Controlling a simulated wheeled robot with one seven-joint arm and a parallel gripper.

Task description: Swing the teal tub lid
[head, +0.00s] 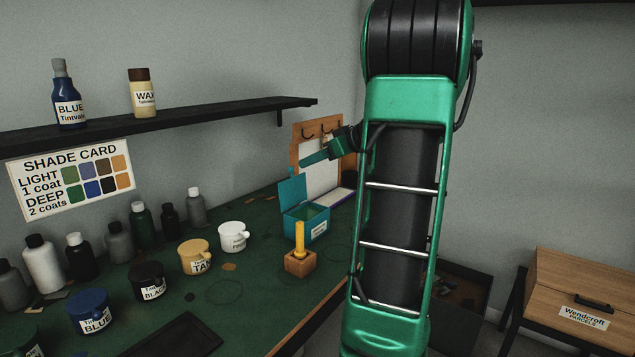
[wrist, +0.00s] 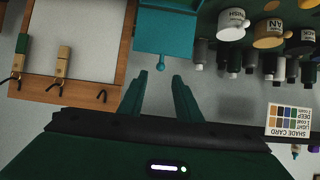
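The teal tub (head: 318,230) stands on the green bench top, with a white label on its front. Its lid (head: 291,188) stands raised at the tub's left side, and the tub's inside shows. In the wrist view, the teal lid (wrist: 168,32) shows at the top middle with a small round knob (wrist: 160,67) at its edge. My gripper (head: 312,160) is above and behind the tub in the head view. In the wrist view, my gripper (wrist: 159,76) is open, its fingertips apart on either side of the knob. I see no contact with it.
A wooden hook board (head: 302,157) stands behind the tub. A yellow-handled tool in a wooden block (head: 300,262) stands in front. A white pot (head: 233,237), a tan pot (head: 195,257) and several bottles stand left. A dark shelf (head: 160,118) overhangs the bench.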

